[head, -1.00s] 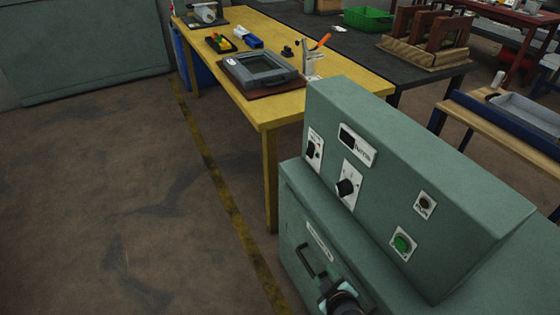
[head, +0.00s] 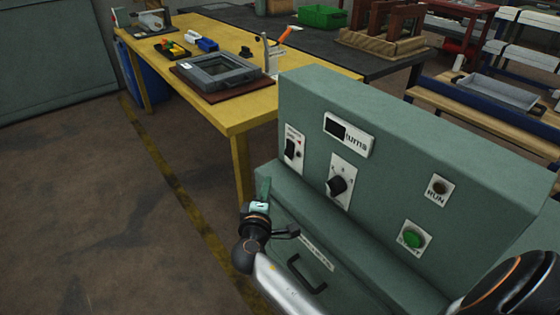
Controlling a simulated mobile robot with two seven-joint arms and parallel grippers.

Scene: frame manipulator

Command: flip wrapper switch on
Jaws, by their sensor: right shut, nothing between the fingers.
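The green-grey machine (head: 400,165) fills the right half of the head view. At the left of its upright panel is a small white plate with a black switch (head: 290,149); I take this as the wrapper switch. My right gripper (head: 263,187) is shut and empty. It points upward just in front of the machine's left edge, below and a little left of the switch in the picture, with a visible gap to it. The switch is not covered. Whether it is on or off is too small to tell. My left gripper is not in view.
The panel also holds a black rotary knob (head: 337,186), a small display (head: 348,134), a RUN lamp (head: 438,190) and a green button (head: 414,238). A black handle (head: 306,275) is on the lower front. A yellow table (head: 220,112) stands behind; the floor at left is clear.

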